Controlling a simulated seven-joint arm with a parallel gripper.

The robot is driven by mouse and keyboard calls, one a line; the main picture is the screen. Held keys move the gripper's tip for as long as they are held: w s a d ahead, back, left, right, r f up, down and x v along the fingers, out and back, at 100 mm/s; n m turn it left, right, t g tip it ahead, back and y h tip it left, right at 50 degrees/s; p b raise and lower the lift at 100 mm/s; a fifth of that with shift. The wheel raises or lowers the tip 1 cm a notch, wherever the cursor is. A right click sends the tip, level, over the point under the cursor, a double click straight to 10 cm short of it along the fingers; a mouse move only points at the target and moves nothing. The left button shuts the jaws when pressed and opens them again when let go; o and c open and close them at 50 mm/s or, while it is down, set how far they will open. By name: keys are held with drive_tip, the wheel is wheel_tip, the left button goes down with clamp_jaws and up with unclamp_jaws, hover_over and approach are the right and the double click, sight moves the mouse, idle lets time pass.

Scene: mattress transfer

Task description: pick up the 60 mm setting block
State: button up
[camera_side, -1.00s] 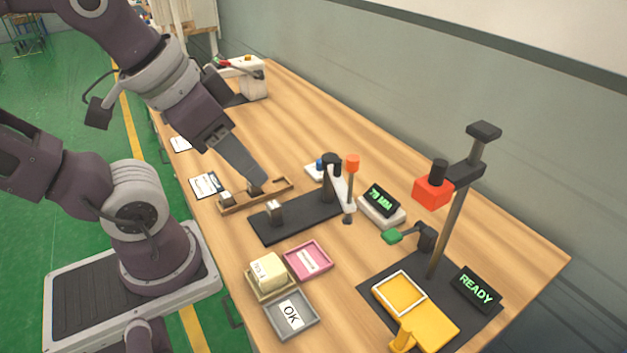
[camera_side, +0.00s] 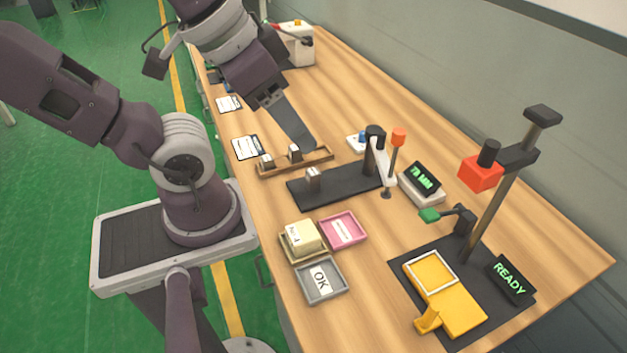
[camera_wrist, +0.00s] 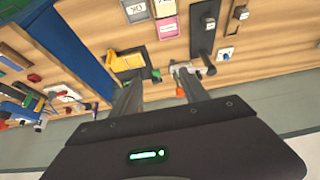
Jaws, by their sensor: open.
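Small grey setting blocks show in the side view: one (camera_side: 267,161) at the left end of the wooden rack (camera_side: 275,171), one (camera_side: 294,153) near its middle, and one (camera_side: 313,178) on the black gauge base (camera_side: 335,188). No size marks are legible, so I cannot tell which is the 60 mm block. My gripper (camera_side: 311,146) is open, its end at the rack, just right of the middle block in the picture. Contact cannot be judged. It may hide part of the rack. The wrist view shows the two fingers (camera_wrist: 155,82) apart with no block between them.
The gauge post with an orange knob (camera_side: 398,137) stands right of the rack. Bare wood lies behind the rack.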

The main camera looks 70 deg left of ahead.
sight(315, 183)
drive_tip(key=w+a+f+m+g+y, duration=0.2)
drive_tip(key=f+m, duration=0.4)
drive_tip(key=f, duration=0.4)
drive_tip(key=w+a+f+m+g+y, duration=0.1)
drive_tip(key=w+a+f+m+y, duration=0.4)
drive_tip(key=f, duration=0.5)
drive_tip(key=w+a+f+m+g+y, duration=0.2)
drive_tip(key=w+a+f+m+y, duration=0.2)
drive_tip(key=f, duration=0.6)
drive_tip(key=shift+w+a+m+g+y, duration=0.1)
drive_tip(key=shift+a+m+g+y, duration=0.2)
drive_tip(key=shift+a+m+y, duration=1.2)
drive_tip(key=x, duration=0.6)
drive_tip(key=shift+a+r, duration=0.1)
drive_tip(key=shift+a, duration=0.35)
drive_tip(key=shift+a+f, duration=0.2)
drive_tip(key=shift+a, duration=0.25)
drive_tip(key=shift+h, duration=0.3)
clamp_jaws()
drive_tip(key=shift+r, duration=0.1)
